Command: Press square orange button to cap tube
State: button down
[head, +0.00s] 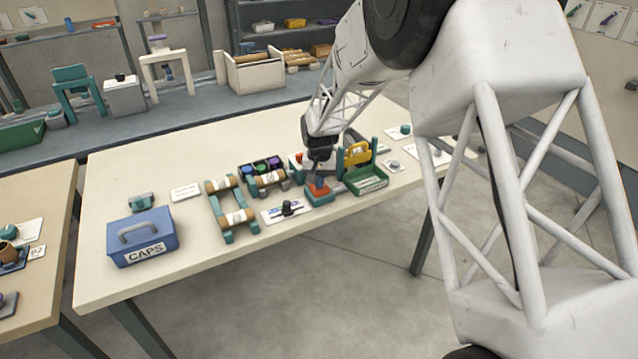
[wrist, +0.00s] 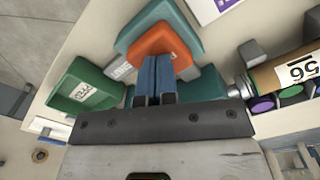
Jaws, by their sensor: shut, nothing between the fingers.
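The orange button (head: 317,189) sits on a teal base (head: 317,198) near the table's front edge. In the wrist view the orange button (wrist: 160,42) is broad, with its teal base (wrist: 147,18) around it. My gripper (head: 320,182) points down at the orange button with its blue fingers shut and empty. In the wrist view the shut fingers (wrist: 154,75) overlap the button's middle and hide part of it. I cannot tell whether the tips touch it. A brown tube with a white label (head: 268,179) lies left of the button; it also shows in the wrist view (wrist: 290,70).
A green bin (head: 368,181) stands close right of the button. A dark-knobbed control on a white plate (head: 287,209) lies to its left. Teal racks with tubes (head: 234,218) and a blue CAPS box (head: 143,238) are further left. The table's back is clear.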

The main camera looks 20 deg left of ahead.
jog(key=shift+r, duration=3.6)
jog(key=shift+d+r, duration=0.15)
jog(key=s+d+r+m, duration=0.1)
jog(key=s+d+r, duration=0.45)
jog(key=d, duration=0.35)
jog(key=s+d+r+t, duration=0.1)
jog(key=s+d+r, duration=0.45)
jog(key=d, duration=0.35)
jog(key=s+d+r+m, duration=0.1)
jog(key=s+d+r, duration=0.45)
jog(key=d, duration=0.35)
jog(key=s+d, duration=0.5)
jog(key=s, duration=0.3)
jog(key=s+d+t, duration=0.1)
jog(key=s+d, duration=0.4)
jog(key=s, duration=0.4)
jog(key=s+d+m, duration=0.1)
jog(key=s+d, duration=0.4)
jog(key=s, duration=0.4)
jog(key=shift+s+d+r+t, duration=0.25)
jog(key=shift+d+r+t, duration=0.05)
jog(key=shift+d, duration=0.1)
